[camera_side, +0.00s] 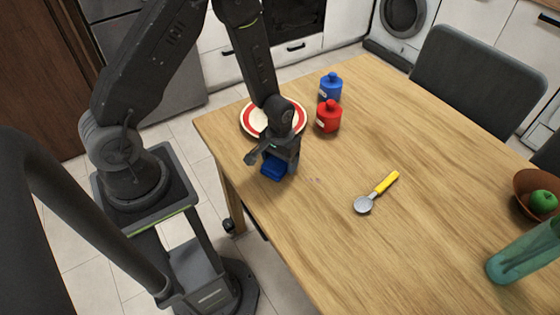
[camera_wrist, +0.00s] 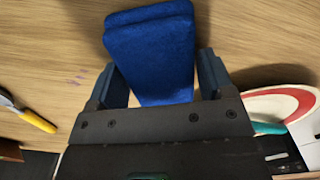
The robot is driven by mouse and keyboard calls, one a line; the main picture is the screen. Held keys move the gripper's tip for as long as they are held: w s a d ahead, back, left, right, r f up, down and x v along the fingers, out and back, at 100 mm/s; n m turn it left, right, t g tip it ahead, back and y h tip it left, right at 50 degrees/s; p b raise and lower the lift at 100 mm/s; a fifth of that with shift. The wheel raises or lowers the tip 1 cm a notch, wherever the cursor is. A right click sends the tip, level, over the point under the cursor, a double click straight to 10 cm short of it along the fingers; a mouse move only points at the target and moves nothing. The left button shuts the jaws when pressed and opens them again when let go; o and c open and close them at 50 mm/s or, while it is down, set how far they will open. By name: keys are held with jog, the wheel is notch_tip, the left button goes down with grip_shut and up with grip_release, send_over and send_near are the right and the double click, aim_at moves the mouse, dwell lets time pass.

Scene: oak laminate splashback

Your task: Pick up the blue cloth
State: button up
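The blue cloth (camera_side: 273,169) is a folded, thick-looking pad near the left edge of the wooden table. In the wrist view the blue cloth (camera_wrist: 155,50) lies straight ahead of my gripper (camera_wrist: 162,72), its near part between the two fingers. My gripper (camera_side: 279,160) is low over the cloth in the side view and hides part of it. The fingers stand wide apart, one on each side of the cloth. A narrow gap shows by the right finger; whether the left finger touches the cloth is unclear.
A red-rimmed plate (camera_side: 250,118) is just behind my gripper. A red jar (camera_side: 329,117) and a blue jar (camera_side: 331,88) stand beyond. A yellow-handled scoop (camera_side: 377,192), a teal bottle (camera_side: 522,254) and a brown bowl (camera_side: 526,184) with a green fruit are rightward. The table middle is mostly clear.

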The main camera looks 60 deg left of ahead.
jog(key=c, duration=0.6)
jog(key=shift+r, duration=0.1)
jog(key=shift+r, duration=0.5)
jog(key=r, duration=0.2)
jog(key=a+r, duration=0.1)
jog(key=shift+s+a+r, duration=0.1)
jog(key=shift+s+r, duration=0.2)
jog(key=shift+r, duration=0.1)
jog(key=s+a+r, duration=0.1)
jog(key=a+r, duration=0.1)
jog(key=a, duration=0.1)
jog(key=s+a+r, duration=0.2)
jog(key=a, duration=0.1)
jog(key=s+a+r, duration=0.2)
jog(key=a, duration=0.1)
